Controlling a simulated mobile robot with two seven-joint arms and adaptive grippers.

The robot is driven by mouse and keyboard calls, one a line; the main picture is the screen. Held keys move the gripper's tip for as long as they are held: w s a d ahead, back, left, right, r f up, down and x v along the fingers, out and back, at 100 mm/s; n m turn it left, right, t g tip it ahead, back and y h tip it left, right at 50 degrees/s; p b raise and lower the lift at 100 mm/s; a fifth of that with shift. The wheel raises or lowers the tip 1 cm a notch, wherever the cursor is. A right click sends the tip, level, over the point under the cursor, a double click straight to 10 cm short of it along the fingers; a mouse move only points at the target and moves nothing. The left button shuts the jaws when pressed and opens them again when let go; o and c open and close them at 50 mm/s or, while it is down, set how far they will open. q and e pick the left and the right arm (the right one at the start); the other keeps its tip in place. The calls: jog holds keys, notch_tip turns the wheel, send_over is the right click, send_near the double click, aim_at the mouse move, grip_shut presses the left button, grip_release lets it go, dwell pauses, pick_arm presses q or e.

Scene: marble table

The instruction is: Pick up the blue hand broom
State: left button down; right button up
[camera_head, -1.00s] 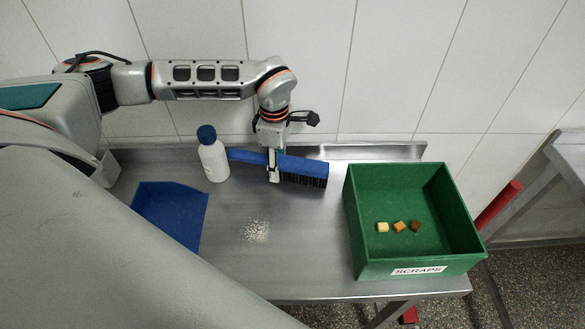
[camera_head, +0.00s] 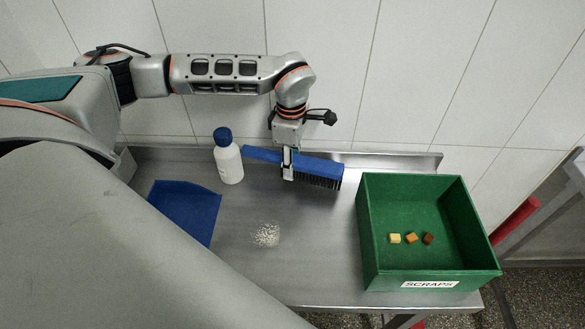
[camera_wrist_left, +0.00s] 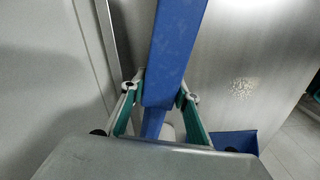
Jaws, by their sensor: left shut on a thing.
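The blue hand broom (camera_head: 318,167) is at the back of the metal table, with its dark bristles facing down and its handle pointing left behind the white bottle. My left gripper (camera_head: 287,172) comes down from above and is shut around the broom near where handle and brush head meet. In the left wrist view, the blue broom (camera_wrist_left: 176,45) runs between the two fingers (camera_wrist_left: 162,92). I cannot tell whether the bristles touch the table. My right gripper is not in view.
A white bottle with a blue cap (camera_head: 228,160) stands just left of the gripper. A blue dustpan (camera_head: 187,208) lies at the left. Pale crumbs (camera_head: 266,235) lie mid-table. A green SCRAPS bin (camera_head: 377,270) with three small cubes stands at the right. A wall is behind.

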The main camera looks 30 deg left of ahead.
pick_arm(q)
notch_tip(320, 180, up, 18)
jog(key=shift+p, duration=0.35)
jog(key=shift+f, duration=0.1)
jog(key=c, duration=2.2)
grip_release()
jog(key=c, duration=0.3)
